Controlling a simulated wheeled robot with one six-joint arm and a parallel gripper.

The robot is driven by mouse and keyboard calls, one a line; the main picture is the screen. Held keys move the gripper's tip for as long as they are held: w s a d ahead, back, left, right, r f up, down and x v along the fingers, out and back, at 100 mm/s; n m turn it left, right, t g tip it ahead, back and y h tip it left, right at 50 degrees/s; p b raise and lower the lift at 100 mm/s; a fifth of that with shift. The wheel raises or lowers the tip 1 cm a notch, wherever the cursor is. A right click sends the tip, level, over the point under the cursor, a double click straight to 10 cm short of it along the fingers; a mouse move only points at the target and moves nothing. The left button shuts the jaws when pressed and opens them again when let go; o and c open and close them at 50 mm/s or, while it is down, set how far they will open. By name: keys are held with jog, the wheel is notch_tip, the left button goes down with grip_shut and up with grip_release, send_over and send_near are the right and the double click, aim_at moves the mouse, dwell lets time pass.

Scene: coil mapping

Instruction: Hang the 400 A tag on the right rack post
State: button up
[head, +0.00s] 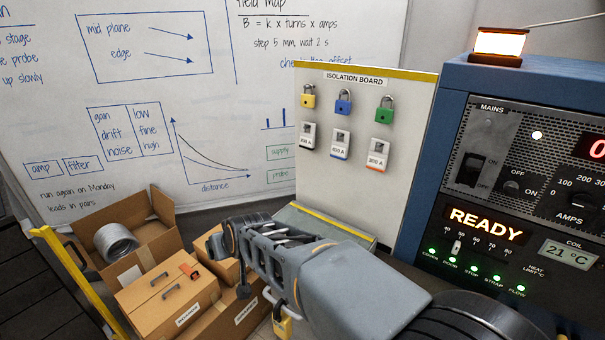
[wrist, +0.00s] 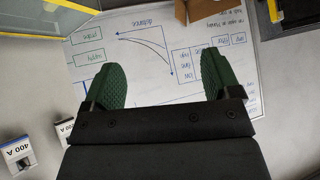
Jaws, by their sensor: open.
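In the head view, three white tags hang under the padlocks on the isolation board: one with a black edge (head: 308,135), one with a blue edge (head: 341,145) and one with an orange edge (head: 378,154). Their numbers are too small to read surely there. In the wrist view, a tag that reads 400 A (wrist: 18,155) shows at lower left, with a second, partly cut tag (wrist: 64,129) beside it. My gripper (head: 225,243) is left of and below the board, apart from the tags. Its green fingers (wrist: 160,80) are open and empty. I cannot make out the right rack post.
The isolation board (head: 325,190) carries yellow, blue and green padlocks. The blue power cabinet (head: 440,160) stands to its right. Cardboard boxes (head: 150,295) and a grey coil (head: 115,242) lie at lower left. A yellow rail (head: 70,270) stands left of them. A whiteboard (head: 60,110) fills the back.

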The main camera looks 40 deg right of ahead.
jog(key=w+d+r+m+t+h, duration=0.3)
jog(key=w+d+t+h, duration=0.1)
jog(key=w+d, duration=0.45)
jog(key=m+g+h+p, duration=0.1)
jog(key=m+g+h, duration=0.8)
jog(key=h, duration=0.8)
send_near(338, 153)
jog(key=shift+m+t, duration=0.4)
jog(key=shift+m, duration=0.4)
jog(key=p+x, duration=0.3)
jog(key=x, duration=0.7)
jog(key=shift+d, duration=0.35)
jog(key=shift+r, duration=0.1)
jog(key=c, duration=0.7)
jog(key=shift+c, duration=0.2)
